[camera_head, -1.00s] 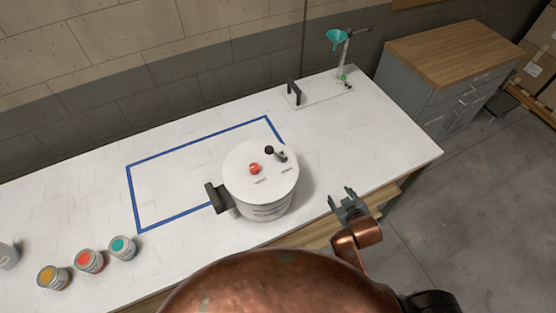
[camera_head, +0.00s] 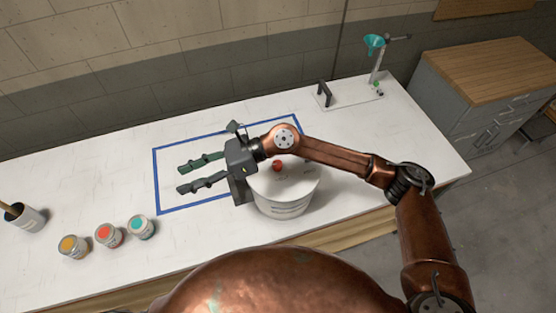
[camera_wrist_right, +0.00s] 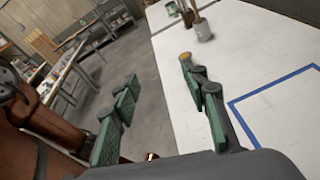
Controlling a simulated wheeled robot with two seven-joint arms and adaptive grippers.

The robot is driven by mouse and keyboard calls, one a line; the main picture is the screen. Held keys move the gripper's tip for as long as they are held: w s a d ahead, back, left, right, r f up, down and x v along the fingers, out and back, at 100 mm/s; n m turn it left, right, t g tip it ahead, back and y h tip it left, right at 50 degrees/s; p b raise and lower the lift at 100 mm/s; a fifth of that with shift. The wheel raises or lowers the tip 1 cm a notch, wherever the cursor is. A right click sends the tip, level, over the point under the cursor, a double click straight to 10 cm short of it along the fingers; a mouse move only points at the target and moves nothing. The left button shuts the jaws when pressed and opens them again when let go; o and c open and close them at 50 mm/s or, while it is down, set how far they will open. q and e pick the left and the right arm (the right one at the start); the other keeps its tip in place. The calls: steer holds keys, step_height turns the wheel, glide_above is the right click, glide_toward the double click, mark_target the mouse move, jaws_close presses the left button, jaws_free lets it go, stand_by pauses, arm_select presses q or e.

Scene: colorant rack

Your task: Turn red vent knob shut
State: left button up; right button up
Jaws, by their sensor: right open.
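The red knob (camera_head: 277,166) sits on the lid of a white round pot (camera_head: 283,205) on the white table. My right arm reaches over the pot from the right and hides part of the lid. My right gripper (camera_head: 186,178) is open and empty, left of the pot and above the blue-taped area, with its fingers pointing left. In the right wrist view its two green-padded fingers (camera_wrist_right: 158,115) stand apart with nothing between them. The knob is not in the wrist view. My left gripper is not in view.
Cans with yellow, red and teal (camera_head: 141,227) tops stand at the table's left front. A container with a stick (camera_head: 25,217) is at the far left. A stand with a teal funnel (camera_head: 375,44) is at the back right.

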step_height(320, 180, down, 4)
steer(key=w+d+f+n+h, duration=0.1)
steer(key=d+n+h, duration=0.2)
steer(key=h, duration=0.1)
steer(key=n+t+h, duration=0.3)
steer(key=t+h, duration=0.1)
steer(key=h, duration=0.6)
glide_above(278, 163)
steer(key=shift+s+a+f, duration=0.1)
steer(key=shift+a+f, duration=0.15)
steer(key=shift+f, duration=0.2)
steer(key=shift+d+f+h, duration=0.15)
steer(key=shift+d+h, duration=0.1)
steer(key=shift+h, duration=0.05)
step_height(278, 163, down, 7)
steer(key=shift+f+p, duration=0.15)
steer(key=shift+p, duration=0.5)
steer(key=shift+c, duration=0.6)
jaws_close()
